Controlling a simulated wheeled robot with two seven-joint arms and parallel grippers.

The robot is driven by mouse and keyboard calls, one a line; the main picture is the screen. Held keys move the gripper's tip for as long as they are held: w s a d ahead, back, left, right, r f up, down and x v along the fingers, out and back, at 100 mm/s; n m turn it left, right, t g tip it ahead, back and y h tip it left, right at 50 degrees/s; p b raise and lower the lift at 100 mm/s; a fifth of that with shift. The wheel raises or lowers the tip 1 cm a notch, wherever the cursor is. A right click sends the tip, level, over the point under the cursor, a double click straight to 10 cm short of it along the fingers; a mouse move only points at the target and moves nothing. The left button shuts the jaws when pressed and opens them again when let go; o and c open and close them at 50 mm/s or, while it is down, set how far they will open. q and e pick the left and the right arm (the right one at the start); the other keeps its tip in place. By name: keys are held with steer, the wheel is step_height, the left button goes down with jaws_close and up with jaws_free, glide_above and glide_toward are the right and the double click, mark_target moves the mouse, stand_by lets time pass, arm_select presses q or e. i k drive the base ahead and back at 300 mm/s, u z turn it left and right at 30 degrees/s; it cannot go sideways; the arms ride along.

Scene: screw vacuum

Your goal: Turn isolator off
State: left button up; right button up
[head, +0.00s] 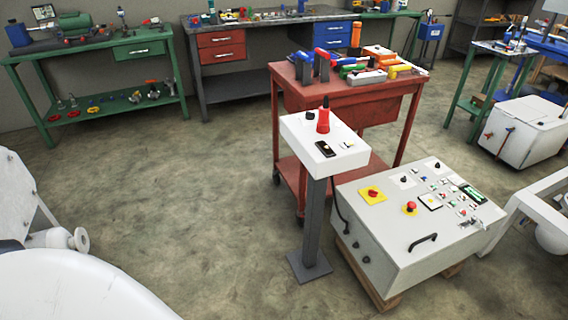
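A white control box (415,245) lies on a wooden pallet at the lower right, its panel facing up. A red knob on a square yellow plate (372,195), which looks like the isolator, sits at the panel's left side. Its turned position is too small to tell. A red mushroom button on a yellow base (410,208) is to its right. Neither of my grippers shows in the head view. Parts of my arms may show at the left and right edges, and nothing is seen touching the panel.
A white-topped pedestal (318,146) with a red device (323,118) stands left of the box. A red tool cart (345,95) is behind it. A black handle (422,241) rises from the panel's near side. Open concrete floor (190,200) lies to the left.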

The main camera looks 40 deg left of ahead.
mark_target(373, 193)
steer(key=u, duration=1.1)
steer(key=i, duration=1.65)
